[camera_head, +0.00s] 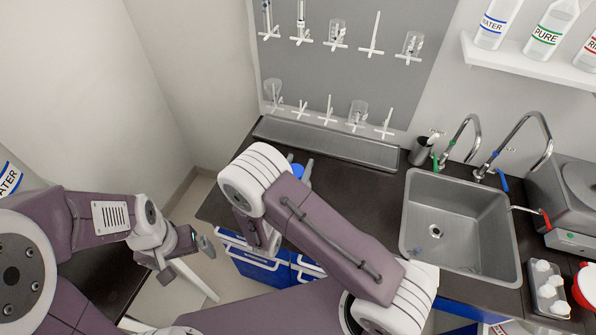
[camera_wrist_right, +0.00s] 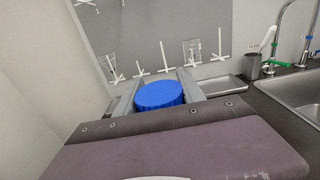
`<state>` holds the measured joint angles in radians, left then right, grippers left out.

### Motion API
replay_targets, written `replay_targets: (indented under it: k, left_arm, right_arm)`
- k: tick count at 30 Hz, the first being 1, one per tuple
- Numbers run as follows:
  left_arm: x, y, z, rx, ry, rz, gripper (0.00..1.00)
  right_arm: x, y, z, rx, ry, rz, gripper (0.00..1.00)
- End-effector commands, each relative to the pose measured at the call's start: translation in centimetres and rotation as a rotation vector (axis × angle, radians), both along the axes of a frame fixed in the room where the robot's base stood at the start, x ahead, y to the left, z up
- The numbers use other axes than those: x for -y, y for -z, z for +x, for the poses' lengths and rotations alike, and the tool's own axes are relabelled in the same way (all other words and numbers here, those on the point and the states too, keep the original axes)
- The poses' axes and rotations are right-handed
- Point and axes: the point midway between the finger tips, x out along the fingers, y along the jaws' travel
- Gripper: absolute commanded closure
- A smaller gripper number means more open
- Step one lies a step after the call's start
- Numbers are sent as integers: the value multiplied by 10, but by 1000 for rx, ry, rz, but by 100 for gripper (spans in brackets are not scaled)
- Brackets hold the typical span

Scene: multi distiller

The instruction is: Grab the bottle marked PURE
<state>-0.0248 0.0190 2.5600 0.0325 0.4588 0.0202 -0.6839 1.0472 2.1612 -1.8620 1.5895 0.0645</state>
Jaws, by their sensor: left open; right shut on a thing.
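A bottle marked PURE (camera_head: 548,32), white with a green-lined label, stands on the wall shelf (camera_head: 530,66) at the upper right of the head view. My right gripper (camera_head: 299,168) is over the counter's left part, far from that shelf. It is shut on a blue-capped thing (camera_wrist_right: 160,95), whose cap shows between the two fingers in the right wrist view. Its body and any label are hidden by my arm. My left gripper (camera_head: 187,262) is open and empty at the lower left, beside the counter.
WATER (camera_head: 492,24) and a red-labelled bottle (camera_head: 591,50) flank PURE. A grey pegboard (camera_head: 350,85) holds glassware above a metal tray (camera_head: 325,142). A sink (camera_head: 455,215) with taps lies right. Another WATER bottle (camera_head: 10,180) is at far left.

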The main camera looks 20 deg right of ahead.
Motion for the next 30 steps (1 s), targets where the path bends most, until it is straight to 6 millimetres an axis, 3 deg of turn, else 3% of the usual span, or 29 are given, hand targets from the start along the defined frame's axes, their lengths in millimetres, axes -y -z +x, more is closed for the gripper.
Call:
replay_targets:
  k: [10, 30]
  left_arm:
    - [0, 4, 0, 0, 0, 0, 0]
    - [0, 8, 0, 0, 0, 0, 0]
  right_arm:
    - [0, -30, 0, 6, 0, 1, 100]
    - [51, -71, -44, 4, 1, -3, 100]
